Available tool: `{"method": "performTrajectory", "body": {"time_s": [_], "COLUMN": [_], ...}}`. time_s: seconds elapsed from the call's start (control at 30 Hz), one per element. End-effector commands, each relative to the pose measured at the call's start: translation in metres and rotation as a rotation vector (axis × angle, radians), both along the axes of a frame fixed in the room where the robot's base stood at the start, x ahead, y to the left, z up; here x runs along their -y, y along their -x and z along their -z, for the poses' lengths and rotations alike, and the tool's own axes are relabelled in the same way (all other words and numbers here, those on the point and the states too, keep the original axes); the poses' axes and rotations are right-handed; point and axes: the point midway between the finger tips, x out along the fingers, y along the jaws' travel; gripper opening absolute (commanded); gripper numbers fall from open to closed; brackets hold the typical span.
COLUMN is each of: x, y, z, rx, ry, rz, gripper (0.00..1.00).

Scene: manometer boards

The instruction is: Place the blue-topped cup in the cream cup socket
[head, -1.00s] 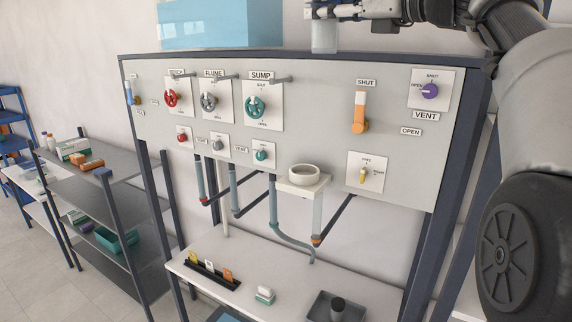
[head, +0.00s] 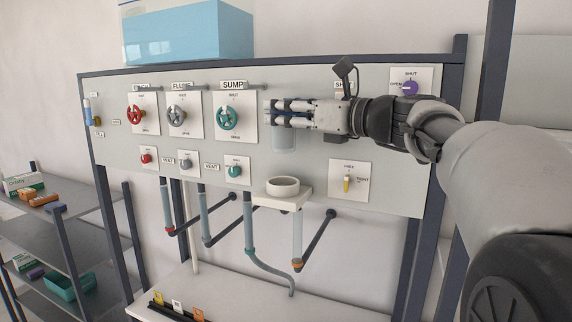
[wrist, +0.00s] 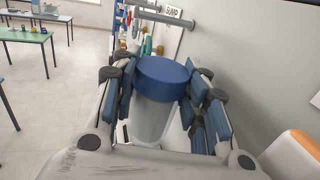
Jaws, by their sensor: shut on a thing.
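My gripper (head: 290,112) is shut on the blue-topped cup, holding it in front of the board. The cup's clear body (head: 284,140) hangs below the fingers in the head view; its top is hidden there. In the wrist view the round blue top (wrist: 165,78) sits between the finger pads, with the pale body under it. The cream cup socket (head: 283,187) is a round ring on a small shelf on the board's lower edge. The cup is upright, directly above the socket and apart from it.
The board carries red, grey and teal (head: 228,117) handwheels left of my gripper, with smaller knobs below. A yellow-handled valve (head: 347,183) is right of the socket. Pipes hang below. A white bench (head: 240,300) stands underneath, and shelves (head: 45,215) stand at left.

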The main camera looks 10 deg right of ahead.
Motion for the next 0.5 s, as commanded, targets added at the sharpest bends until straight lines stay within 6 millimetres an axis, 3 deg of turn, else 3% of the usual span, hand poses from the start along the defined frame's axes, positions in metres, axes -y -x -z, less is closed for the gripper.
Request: {"method": "performTrajectory", "body": {"time_s": [0.03, 0.1, 0.33, 0.5], "x": [0.0, 0.0, 0.0, 0.0], "y": [0.0, 0.0, 0.0, 0.0], "z": [0.015, 0.027, 0.047, 0.073], "rx": [-0.003, -0.003, -0.001, -0.003], "ry": [-0.003, -0.003, -0.001, -0.002], "rz": [-0.001, -0.001, -0.001, -0.001], "gripper": [0.13, 0.13, 0.13, 0.13]}}
